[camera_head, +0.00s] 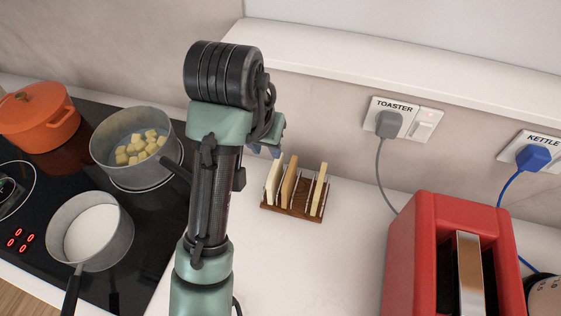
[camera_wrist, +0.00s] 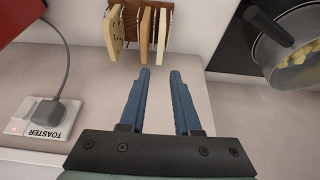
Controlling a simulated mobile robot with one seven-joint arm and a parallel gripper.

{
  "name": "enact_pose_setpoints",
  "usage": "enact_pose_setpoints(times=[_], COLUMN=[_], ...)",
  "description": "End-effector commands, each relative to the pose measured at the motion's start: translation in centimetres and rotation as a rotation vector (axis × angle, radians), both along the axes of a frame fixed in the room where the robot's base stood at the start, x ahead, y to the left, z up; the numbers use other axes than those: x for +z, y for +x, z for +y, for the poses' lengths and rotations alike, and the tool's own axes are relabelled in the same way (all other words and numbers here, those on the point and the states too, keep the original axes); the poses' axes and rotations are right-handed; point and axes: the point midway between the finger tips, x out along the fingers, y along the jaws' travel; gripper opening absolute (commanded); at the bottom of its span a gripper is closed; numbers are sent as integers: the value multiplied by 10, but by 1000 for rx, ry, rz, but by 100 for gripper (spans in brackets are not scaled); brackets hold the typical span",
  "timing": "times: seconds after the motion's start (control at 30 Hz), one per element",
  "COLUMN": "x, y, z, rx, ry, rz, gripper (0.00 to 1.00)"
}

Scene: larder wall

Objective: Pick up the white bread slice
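A wooden toast rack (camera_head: 291,212) holds three upright bread slices. The palest, white slice (camera_head: 273,181) is at its left end in the head view and at the right in the wrist view (camera_wrist: 161,34). A browner slice (camera_head: 289,181) stands beside it. A cream slice with dark specks (camera_head: 319,190) is at the other end and shows at left in the wrist view (camera_wrist: 117,30). My gripper (camera_wrist: 160,71) is open and empty, its blue fingers pointing toward the rack, apart from the slices. In the head view my arm hides most of it.
A red toaster (camera_head: 410,240) stands at right. A pan of yellow cubes (camera_head: 125,175), a pan of white liquid (camera_head: 125,237) and an orange pot (camera_head: 38,125) are on the hob at left. A plugged toaster socket (camera_head: 380,105) is on the back wall. The counter before the rack is clear.

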Motion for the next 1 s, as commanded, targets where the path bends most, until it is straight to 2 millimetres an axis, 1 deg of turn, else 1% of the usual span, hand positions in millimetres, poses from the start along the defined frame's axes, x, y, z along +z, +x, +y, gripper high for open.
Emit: enact_pose_setpoints(times=[0.03,0.3,0.5,0.77,1.0], x=[-8,-42,-64,-78,-110], y=[1,14,23,31,44], z=[-1,-6,-8,-10,-14], rx=[-1,-3,0,0,1], ry=[0,-1,-1,-2,-1], rz=[2,-1,0,3,2], gripper=[31,31,31,31,31])
